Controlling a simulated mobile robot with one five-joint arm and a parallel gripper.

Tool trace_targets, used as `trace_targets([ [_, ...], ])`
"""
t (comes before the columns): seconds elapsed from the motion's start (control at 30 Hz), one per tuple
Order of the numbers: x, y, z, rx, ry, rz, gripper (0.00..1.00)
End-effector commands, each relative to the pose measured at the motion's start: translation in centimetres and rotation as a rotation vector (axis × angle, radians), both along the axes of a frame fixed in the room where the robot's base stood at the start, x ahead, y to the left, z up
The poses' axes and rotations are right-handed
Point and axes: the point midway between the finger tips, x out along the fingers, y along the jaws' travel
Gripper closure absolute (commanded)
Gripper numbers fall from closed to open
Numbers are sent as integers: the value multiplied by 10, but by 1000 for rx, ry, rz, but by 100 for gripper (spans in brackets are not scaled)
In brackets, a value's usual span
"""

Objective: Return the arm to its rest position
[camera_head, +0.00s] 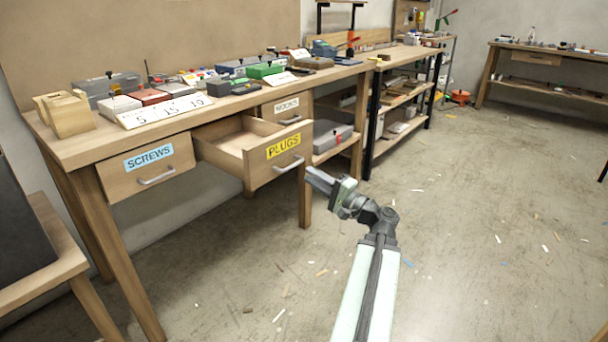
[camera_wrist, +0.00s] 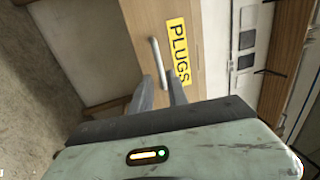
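My gripper (camera_head: 319,181) is at the end of my raised arm, just in front of the open drawer labelled PLUGS (camera_head: 262,164). Whether the fingers touch the handle I cannot tell. The drawer is pulled out and its visible inside looks empty.
The SCREWS drawer (camera_head: 148,167) and the HOOKS drawer (camera_head: 288,108) are closed. Boxes and number cards crowd the wooden bench (camera_head: 85,149). A stool (camera_head: 53,262) stands at the lower left. The floor (camera_head: 470,220) to the right is open, with scattered scraps.

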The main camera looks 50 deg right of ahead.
Motion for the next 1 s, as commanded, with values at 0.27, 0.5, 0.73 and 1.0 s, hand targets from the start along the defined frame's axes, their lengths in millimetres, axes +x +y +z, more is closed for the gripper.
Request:
trace_targets([
  [0.27,-2,0,0,0,0,0,80],
  [0.5,-2,0,0,0,0,0,80],
  [0.73,71,76,-45,-76,183,179,80],
  [1.0,159,264,-155,-356,604,580,80],
])
